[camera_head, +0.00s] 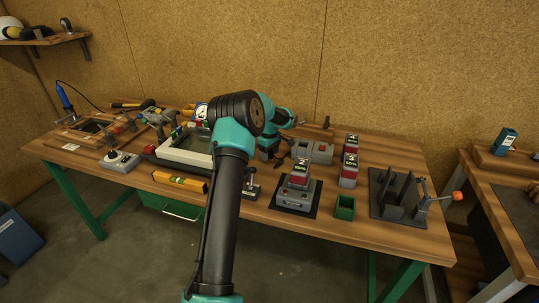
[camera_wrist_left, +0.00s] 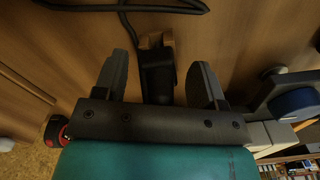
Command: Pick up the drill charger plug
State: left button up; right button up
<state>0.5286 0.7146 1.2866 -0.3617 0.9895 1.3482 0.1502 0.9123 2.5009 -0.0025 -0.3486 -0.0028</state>
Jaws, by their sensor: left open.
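The drill charger plug (camera_wrist_left: 158,75) is a black body with a tan, brownish end in the left wrist view. My left gripper (camera_wrist_left: 160,78) is open, with one finger on each side of the plug and a visible gap to each. I cannot tell the height between fingers and plug. The plug cannot be made out clearly there. My right gripper is not in view.
A black cable (camera_wrist_left: 160,8) curves near the plug. Right of the gripper stand red-and-grey battery packs (camera_head: 348,172), a grey charger base (camera_head: 291,196) and a green bin (camera_head: 344,208). A black clamp fixture (camera_head: 397,198) is farther right. A yellow level (camera_head: 180,182) lies left of my arm.

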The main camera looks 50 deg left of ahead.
pick_arm(q)
jog(key=shift+c, duration=0.4)
jog(key=c, duration=0.9)
